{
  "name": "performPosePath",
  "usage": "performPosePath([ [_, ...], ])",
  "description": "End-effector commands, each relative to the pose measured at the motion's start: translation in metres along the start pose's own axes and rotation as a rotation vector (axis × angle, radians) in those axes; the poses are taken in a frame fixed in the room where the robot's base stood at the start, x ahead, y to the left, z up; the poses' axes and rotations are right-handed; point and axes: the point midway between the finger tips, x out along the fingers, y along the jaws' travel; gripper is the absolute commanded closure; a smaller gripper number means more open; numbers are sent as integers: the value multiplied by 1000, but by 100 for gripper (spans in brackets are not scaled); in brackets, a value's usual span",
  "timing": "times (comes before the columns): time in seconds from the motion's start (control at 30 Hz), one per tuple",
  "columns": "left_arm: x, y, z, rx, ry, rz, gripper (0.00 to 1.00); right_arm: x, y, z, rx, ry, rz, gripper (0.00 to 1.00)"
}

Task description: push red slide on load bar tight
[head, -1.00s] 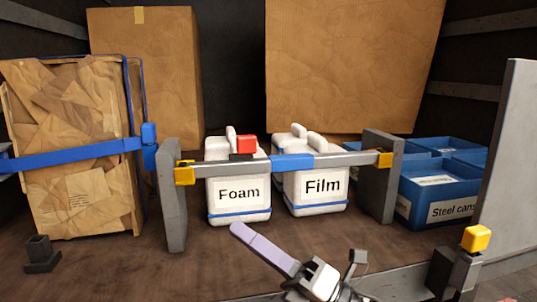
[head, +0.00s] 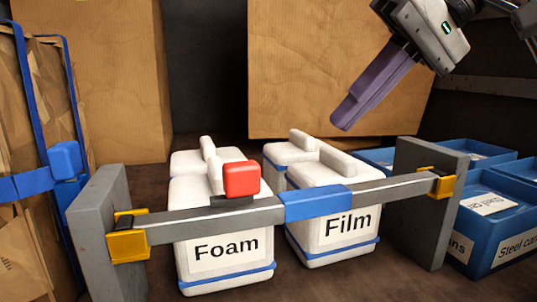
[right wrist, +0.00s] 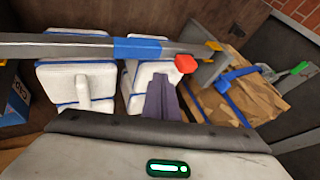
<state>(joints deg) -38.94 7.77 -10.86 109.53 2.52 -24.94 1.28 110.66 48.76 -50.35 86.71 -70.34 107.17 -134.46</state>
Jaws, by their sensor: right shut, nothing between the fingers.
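The load bar (head: 215,222) is a grey beam held between two grey posts, with a blue sleeve (head: 316,203) around its middle. The red slide (head: 241,179) sits on top of the bar on a dark foot, left of the sleeve and apart from it. In the right wrist view the red slide (right wrist: 186,64) shows just right of my fingertips. My right gripper (head: 343,124) is shut and empty, its purple fingers pointing down-left above the bar's right half in the head view. Its fingers also show in the right wrist view (right wrist: 160,90). My left gripper is out of view.
White jugs labelled Foam (head: 225,272) and Film (head: 333,245) stand behind the bar. Yellow latches (head: 128,245) hold the bar ends at the posts. Blue crates (head: 508,225) are at right. A paper-wrapped load with blue straps (head: 20,170) is at left. Large cartons (head: 330,70) stand behind.

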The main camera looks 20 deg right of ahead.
Motion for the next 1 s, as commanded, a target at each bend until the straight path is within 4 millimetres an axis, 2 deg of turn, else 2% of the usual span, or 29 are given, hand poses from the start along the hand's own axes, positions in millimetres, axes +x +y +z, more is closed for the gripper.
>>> performPosePath([
  [0.27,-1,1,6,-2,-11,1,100,-5,2,0,-13,6,14,100],
  [0.47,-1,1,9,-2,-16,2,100,2,2,1,-12,4,14,100],
  [0.67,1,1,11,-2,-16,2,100,33,3,1,-12,1,14,100],
  [0.97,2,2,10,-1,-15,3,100,97,3,1,-12,1,14,100],
  [1.0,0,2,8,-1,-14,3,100,100,-3,0,-16,4,12,100],
])
